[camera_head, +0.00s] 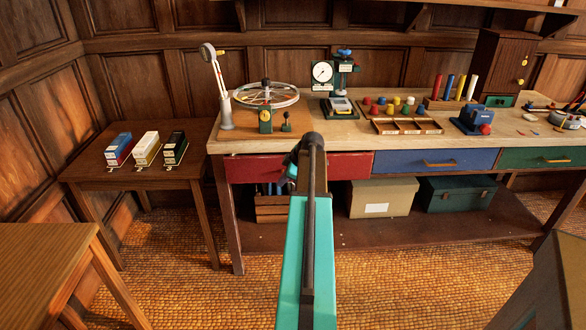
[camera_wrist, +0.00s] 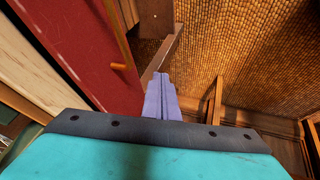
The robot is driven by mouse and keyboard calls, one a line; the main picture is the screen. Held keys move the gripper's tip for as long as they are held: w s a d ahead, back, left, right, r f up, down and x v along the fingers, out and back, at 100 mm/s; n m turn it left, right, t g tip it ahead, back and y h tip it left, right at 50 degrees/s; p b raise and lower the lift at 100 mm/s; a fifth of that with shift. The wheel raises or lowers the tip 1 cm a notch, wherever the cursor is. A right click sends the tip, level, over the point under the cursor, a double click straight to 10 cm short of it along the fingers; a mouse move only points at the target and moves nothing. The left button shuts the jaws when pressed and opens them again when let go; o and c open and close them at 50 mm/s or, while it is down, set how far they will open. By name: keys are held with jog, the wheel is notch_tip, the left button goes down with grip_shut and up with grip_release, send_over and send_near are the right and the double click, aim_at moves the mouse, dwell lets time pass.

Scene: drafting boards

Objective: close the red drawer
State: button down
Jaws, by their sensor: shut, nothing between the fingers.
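The red drawer (camera_head: 345,166) is at the left of the workbench's drawer row. Its front looks slightly forward of the blue drawer beside it, but how far it is out is hard to tell. My arm covers the middle of its front in the head view. In the wrist view, the red drawer front (camera_wrist: 88,45) fills the left, with its brass handle (camera_wrist: 120,66) in sight. My gripper (camera_wrist: 158,80) is shut and empty, its purple fingers just right of the drawer front. I cannot tell whether they touch it. In the head view, my arm hides the fingers.
The blue drawer (camera_head: 430,160) and green drawer (camera_head: 540,157) look shut. A cardboard box (camera_head: 384,197), a green box (camera_head: 457,194) and a wooden crate (camera_head: 271,209) stand on the lower shelf. A side table (camera_head: 140,175) stands left. The floor (camera_head: 400,290) in front is clear.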

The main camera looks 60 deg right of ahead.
jog(key=s+d+r+h, duration=0.1)
jog(key=s+d+r, duration=0.4)
jog(key=d+r, duration=0.2)
jog(key=shift+r+n+t, duration=0.4)
jog(key=shift+r, duration=0.1)
jog(key=shift+f, duration=0.15)
jog(key=p+x, duration=0.1)
jog(key=x, duration=0.8)
jog(key=shift+w+f+p, duration=0.2)
jog(key=shift+f+p, duration=0.1)
jog(key=shift+p, duration=0.1)
jog(key=shift+d, duration=0.1)
jog(key=shift+w+d+b, duration=0.35)
jog(key=shift+w+d, duration=0.3)
jog(key=shift+d, duration=0.3)
jog(key=shift+w+d+b, duration=0.35)
jog(key=shift+w+d, duration=0.3)
jog(key=shift+d, duration=0.35)
jog(key=shift+w+r, duration=0.1)
jog(key=shift+r, duration=0.05)
jog(key=shift+d, duration=0.1)
